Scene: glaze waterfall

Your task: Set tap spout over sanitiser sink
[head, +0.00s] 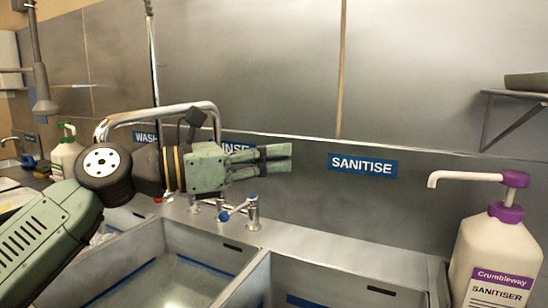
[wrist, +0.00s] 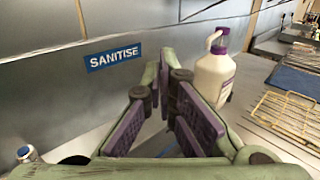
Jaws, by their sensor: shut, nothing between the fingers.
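The chrome tap spout (head: 160,115) arches behind my arm in the head view. Its right end drops behind my gripper and its left end is hidden by my wrist. The tap body (head: 252,212) with a blue-tipped lever stands on the sink ledge below my gripper. My gripper (head: 290,158) is shut and empty, pointing right in front of the back wall, to the right of the spout. The sanitiser sink (head: 335,285) is at the lower right, below the SANITISE sign (head: 362,165). The sign (wrist: 113,58) also shows left of the fingers (wrist: 164,68) in the wrist view.
A sanitiser pump bottle (head: 495,250) stands right of the sanitiser sink; it also shows in the wrist view (wrist: 214,75). Another sink (head: 170,280) lies left of it. A wall shelf (head: 515,95) juts out at upper right. A wire rack (wrist: 285,115) lies farther right.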

